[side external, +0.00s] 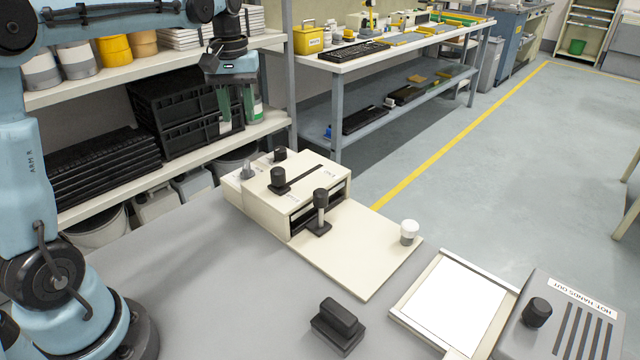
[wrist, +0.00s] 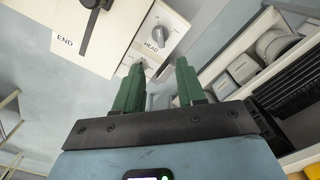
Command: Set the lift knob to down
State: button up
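A cream machine (side external: 262,205) stands on the grey table. At its back end are a small grey knob (side external: 247,171) and a small black knob (side external: 280,155). In the wrist view, a grey dial (wrist: 158,36) labelled HEAD sits on the machine's panel (wrist: 115,25). A second dial (wrist: 140,64) lies just below it, partly hidden by a finger, its label unreadable. I cannot tell which knob is the lift knob. My gripper (side external: 239,124) is open and empty, fingers pointing down, above and behind the machine. Its green fingers (wrist: 158,68) show apart in the wrist view.
A black slider knob (side external: 279,180) and a black upright handle (side external: 320,205) rise from the machine. A white knob (side external: 409,230) stands on its front plate. A black block (side external: 338,325), white tray (side external: 450,300) and grey hot-plate box (side external: 565,320) sit nearer. Shelves (side external: 150,80) stand behind my gripper.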

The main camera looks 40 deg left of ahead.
aim_at(246, 164)
notch_tip(246, 164, down, 12)
jog(key=shift+f, duration=0.1)
dwell(0.5)
grip_shut()
